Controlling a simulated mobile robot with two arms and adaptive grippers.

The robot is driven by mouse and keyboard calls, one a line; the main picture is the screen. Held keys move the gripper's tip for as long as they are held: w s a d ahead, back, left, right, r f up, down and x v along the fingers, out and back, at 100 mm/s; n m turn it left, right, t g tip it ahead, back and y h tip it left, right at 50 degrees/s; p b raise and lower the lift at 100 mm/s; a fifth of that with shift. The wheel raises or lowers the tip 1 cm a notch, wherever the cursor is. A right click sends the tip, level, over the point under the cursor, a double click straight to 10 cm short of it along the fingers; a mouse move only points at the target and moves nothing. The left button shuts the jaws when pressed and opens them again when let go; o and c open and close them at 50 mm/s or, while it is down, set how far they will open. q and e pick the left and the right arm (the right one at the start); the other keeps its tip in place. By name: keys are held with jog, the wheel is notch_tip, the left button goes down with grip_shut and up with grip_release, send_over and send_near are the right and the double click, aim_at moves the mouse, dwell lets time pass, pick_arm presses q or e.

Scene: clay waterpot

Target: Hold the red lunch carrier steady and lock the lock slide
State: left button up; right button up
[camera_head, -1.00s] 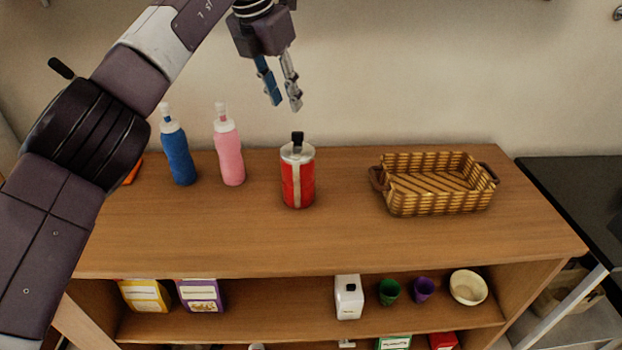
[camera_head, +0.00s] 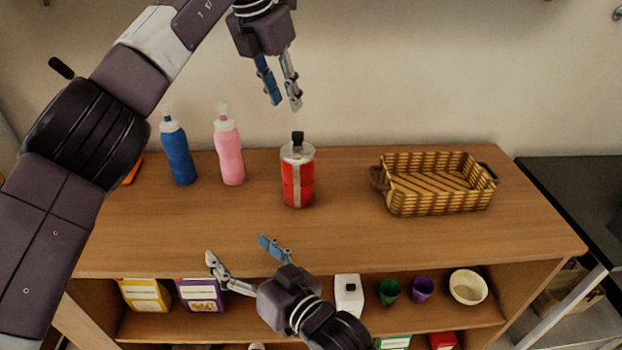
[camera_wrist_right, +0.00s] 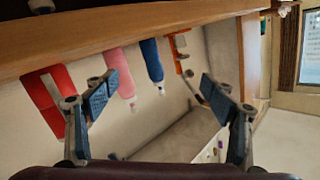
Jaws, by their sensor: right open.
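The red lunch carrier (camera_head: 307,186) stands upright on the wooden shelf top, with a silvery lid, a black top piece and a pale vertical strip down its front. I cannot pick out the lock slide clearly. My left gripper (camera_head: 285,104) hangs above and behind the carrier, its fingers apart and empty. My right gripper (camera_head: 240,249) is in front of and below the carrier, near the shelf's front edge, open and empty. In the right wrist view the carrier (camera_wrist_right: 37,93) is at the left, partly hidden behind one finger; the right gripper's fingers (camera_wrist_right: 157,88) spread wide.
A pink bottle (camera_head: 229,155) and a blue bottle (camera_head: 178,157) stand left of the carrier. A wicker basket (camera_head: 440,203) sits to the right. Bare shelf top (camera_head: 345,240) lies in front. The lower shelf holds boxes, cups and a bowl (camera_head: 467,288).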

aim_at(304, 170)
jog(key=w+d+r+t+h, duration=0.1)
jog(key=w+d+r, duration=0.1)
jog(key=w+d, duration=0.2)
jog(key=w+d+r+t+h, duration=0.1)
jog(key=w+d, duration=0.4)
jog(key=w+d+r+t+h, duration=0.2)
jog(key=w+d, duration=0.2)
jog(key=w, duration=0.1)
jog(key=shift+d+r, duration=0.3)
jog(key=shift+w+d+r, duration=0.1)
jog(key=shift+w+d, duration=0.05)
jog(key=shift+w, duration=0.2)
jog(key=x, duration=0.7)
jog(key=shift+w, duration=0.25)
